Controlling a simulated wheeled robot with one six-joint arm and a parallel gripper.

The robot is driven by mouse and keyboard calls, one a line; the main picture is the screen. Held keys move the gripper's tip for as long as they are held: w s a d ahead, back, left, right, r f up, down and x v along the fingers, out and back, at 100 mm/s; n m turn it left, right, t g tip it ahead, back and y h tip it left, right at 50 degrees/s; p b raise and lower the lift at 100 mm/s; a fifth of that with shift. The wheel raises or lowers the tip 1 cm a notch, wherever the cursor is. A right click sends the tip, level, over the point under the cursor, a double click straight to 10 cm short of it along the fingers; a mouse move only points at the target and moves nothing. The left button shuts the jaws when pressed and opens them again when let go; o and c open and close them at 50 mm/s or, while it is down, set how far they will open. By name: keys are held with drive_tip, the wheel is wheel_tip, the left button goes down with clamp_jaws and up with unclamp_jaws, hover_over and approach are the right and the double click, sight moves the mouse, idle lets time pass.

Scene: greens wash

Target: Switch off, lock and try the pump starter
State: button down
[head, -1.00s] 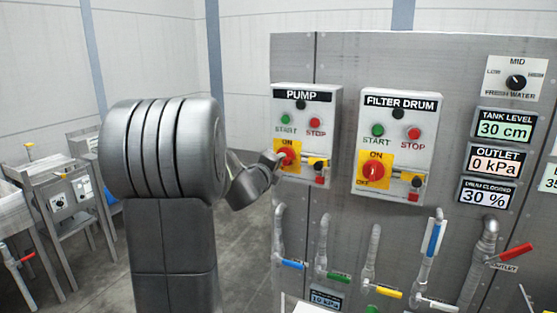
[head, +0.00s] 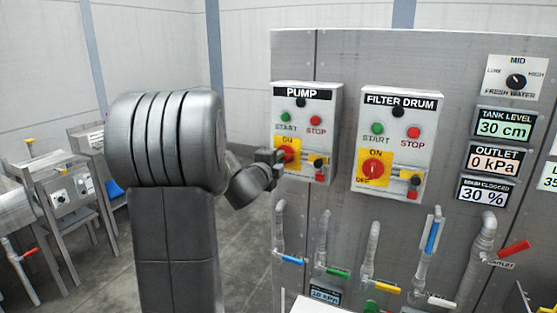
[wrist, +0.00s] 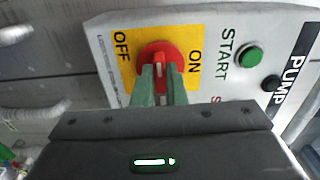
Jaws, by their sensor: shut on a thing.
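The pump starter (head: 328,108) is a pale box labelled PUMP, with a green START button (head: 287,117) and a red STOP button (head: 314,121). Its red rotary switch (head: 290,142) sits on a yellow plate marked ON and OFF; it also shows in the wrist view (wrist: 176,52). My gripper (wrist: 164,78) is shut on the switch's handle. In the wrist view the handle stands between the ON and OFF words; its exact setting is hard to tell. A yellow tab with dark and red parts (head: 319,177) is right of the switch. No separate lock is clearly recognisable.
The similar filter drum starter (head: 425,125) stands to the right on the same metal panel (head: 460,70). Pipes with coloured valve handles, such as a blue one (head: 292,259), stick out below. Tank and outlet displays are at the right. Equipment (head: 62,195) stands at the far left.

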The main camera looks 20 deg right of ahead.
drive_tip(key=c, duration=1.5)
unclamp_jaws()
drive_tip(key=b+v, duration=0.2)
drive_tip(key=v, duration=1.1)
drive_tip(key=shift+s+a+b, duration=0.25)
drive_tip(key=shift+a+b, duration=0.05)
drive_tip(key=p+x, duration=0.2)
drive_tip(key=x, duration=1.1)
drive_tip(key=shift+w+d+p, duration=0.3)
drive_tip(key=shift+a, duration=0.1)
